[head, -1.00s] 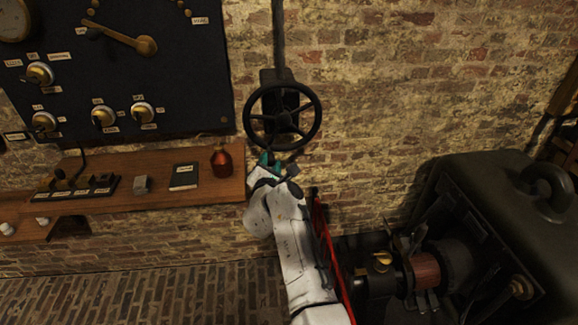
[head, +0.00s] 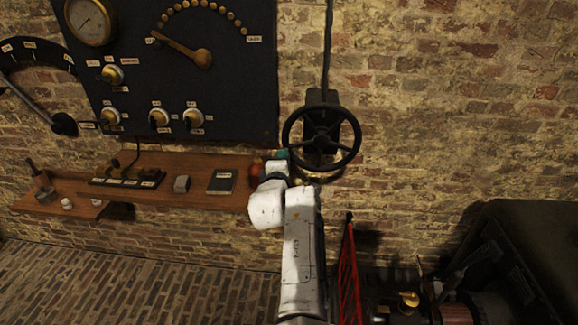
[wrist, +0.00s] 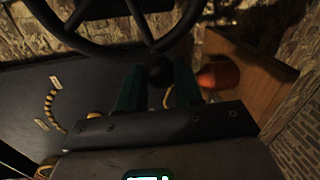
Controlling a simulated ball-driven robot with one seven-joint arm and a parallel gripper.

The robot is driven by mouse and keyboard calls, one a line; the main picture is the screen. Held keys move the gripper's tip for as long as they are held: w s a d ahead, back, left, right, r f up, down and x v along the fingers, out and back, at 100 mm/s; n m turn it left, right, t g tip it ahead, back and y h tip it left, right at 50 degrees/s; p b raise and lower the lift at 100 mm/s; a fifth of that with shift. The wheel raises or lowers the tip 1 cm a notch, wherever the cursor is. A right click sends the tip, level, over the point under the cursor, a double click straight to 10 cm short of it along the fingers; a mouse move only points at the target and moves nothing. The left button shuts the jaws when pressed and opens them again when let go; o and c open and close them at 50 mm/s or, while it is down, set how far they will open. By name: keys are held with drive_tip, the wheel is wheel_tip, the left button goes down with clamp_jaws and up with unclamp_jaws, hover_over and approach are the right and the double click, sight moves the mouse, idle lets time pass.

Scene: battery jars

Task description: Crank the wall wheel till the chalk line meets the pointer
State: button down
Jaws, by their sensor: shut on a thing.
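The dark wall wheel (head: 321,138) is mounted on the brick wall, right of the black panel. Its rim and spokes cross the top of the wrist view (wrist: 88,48). My gripper (head: 281,155) is at the wheel's lower left edge. In the wrist view, its teal fingers (wrist: 156,78) stand on either side of a dark round knob (wrist: 158,72) by the rim and are shut on it. My arm comes up from below. I cannot make out a chalk line or a pointer on the wheel.
A wooden shelf (head: 215,195) lies left of the wheel. A red bottle (wrist: 218,73) on it is close beside my fingers. A red frame (head: 349,270) stands right of my arm. Dark machinery (head: 500,250) fills the lower right. The wall right of the wheel is clear.

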drive_tip(key=shift+a+r+m, duration=0.25)
drive_tip(key=shift+r+m, duration=0.05)
drive_tip(key=shift+r, duration=0.35)
drive_tip(key=c, duration=1.1)
unclamp_jaws()
drive_tip(key=o, duration=0.3)
drive_tip(key=shift+o, duration=0.2)
drive_tip(key=shift+d+f, duration=0.1)
drive_tip(key=shift+f, duration=0.05)
drive_tip(key=s+r+p, duration=0.1)
drive_tip(key=s, duration=0.9)
drive_tip(key=shift+s+r, duration=0.3)
drive_tip(key=shift+r, duration=0.05)
